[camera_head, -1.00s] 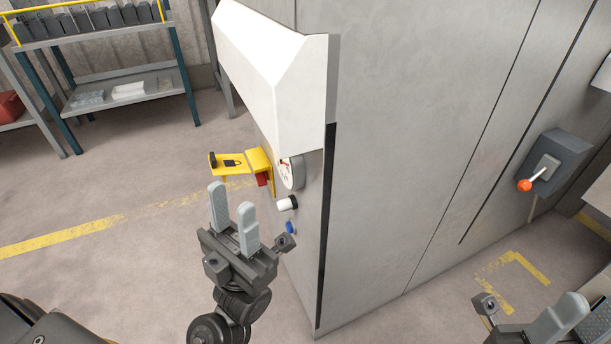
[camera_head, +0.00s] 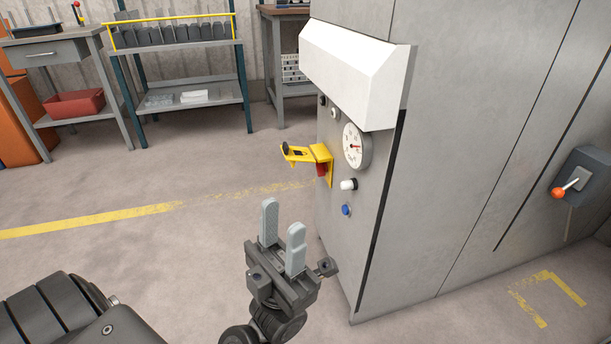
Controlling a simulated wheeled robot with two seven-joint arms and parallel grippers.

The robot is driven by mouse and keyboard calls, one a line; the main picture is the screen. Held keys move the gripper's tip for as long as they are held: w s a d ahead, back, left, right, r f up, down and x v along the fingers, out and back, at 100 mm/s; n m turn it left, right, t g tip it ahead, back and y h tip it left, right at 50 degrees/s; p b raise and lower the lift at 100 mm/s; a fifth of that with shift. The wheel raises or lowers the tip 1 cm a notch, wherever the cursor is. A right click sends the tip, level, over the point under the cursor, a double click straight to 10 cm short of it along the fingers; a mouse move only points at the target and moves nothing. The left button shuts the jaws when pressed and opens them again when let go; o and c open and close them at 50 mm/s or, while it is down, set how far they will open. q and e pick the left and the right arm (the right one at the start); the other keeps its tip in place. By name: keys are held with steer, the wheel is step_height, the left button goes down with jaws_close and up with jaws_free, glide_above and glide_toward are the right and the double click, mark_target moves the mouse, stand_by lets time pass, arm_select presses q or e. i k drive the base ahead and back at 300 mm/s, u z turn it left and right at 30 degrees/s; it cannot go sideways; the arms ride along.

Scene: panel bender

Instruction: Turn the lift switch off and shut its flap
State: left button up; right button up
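The yellow flap (camera_head: 297,154) stands open, sticking out to the left from its yellow housing on the side face of the grey machine. A red switch (camera_head: 321,170) shows partly under the flap, against the yellow plate. Its setting cannot be made out. My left gripper (camera_head: 283,237) is open and empty, fingers pointing up. It is in front of and below the flap, apart from it. My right gripper is out of the picture.
A round gauge (camera_head: 356,146), a white knob (camera_head: 348,184) and a blue button (camera_head: 346,209) sit near the switch. A white hood (camera_head: 355,75) juts out above. An orange-knobbed lever (camera_head: 558,193) is at right. Floor to the left is clear.

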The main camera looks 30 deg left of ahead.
mark_target(322, 168)
steer(key=u, duration=0.35)
steer(key=i, duration=1)
